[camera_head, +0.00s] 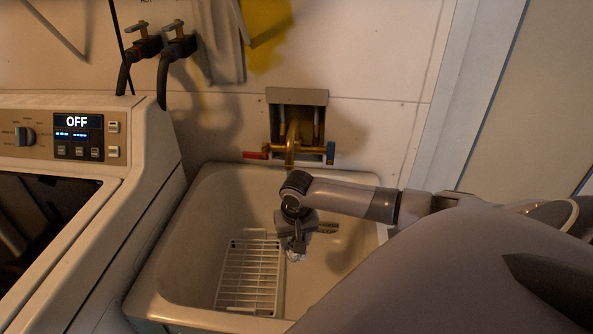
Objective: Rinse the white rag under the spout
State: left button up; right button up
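The brass spout (291,145) comes out of a wall box above the back of the sink, with a red handle (255,155) on its left and a blue handle (330,152) on its right. My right arm reaches in from the right, and its gripper (296,246) points down inside the sink, in front of and below the spout. A small whitish patch, probably the white rag (295,257), shows right at the fingertips. Most of it is hidden, and I cannot tell whether the fingers are closed on it. My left gripper is not in view.
The beige sink (172,262) has a white wire rack (247,275) on its floor at the left. A washing machine (150,170) with its display reading OFF stands to the left. My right arm hides the sink's right front.

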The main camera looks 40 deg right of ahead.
aim_at(297, 257)
jog(key=shift+w+d, duration=0.8)
jog(key=shift+w, duration=0.3)
jog(key=shift+w+d+b, duration=0.75)
jog(key=shift+w+b, duration=0.2)
jog(key=shift+b, duration=0.4)
jog(key=shift+w+d+b, duration=0.75)
jog(key=shift+w+b, duration=0.2)
jog(key=shift+b, duration=0.35)
jog(key=s+a+p, duration=0.1)
jog(key=s+a, duration=0.1)
jog(key=s+a+p, duration=0.2)
jog(key=s, duration=0.1)
jog(key=s+a+p, duration=0.2)
jog(key=s, duration=0.1)
jog(key=shift+s+a, duration=0.65)
jog(key=shift+s, duration=0.15)
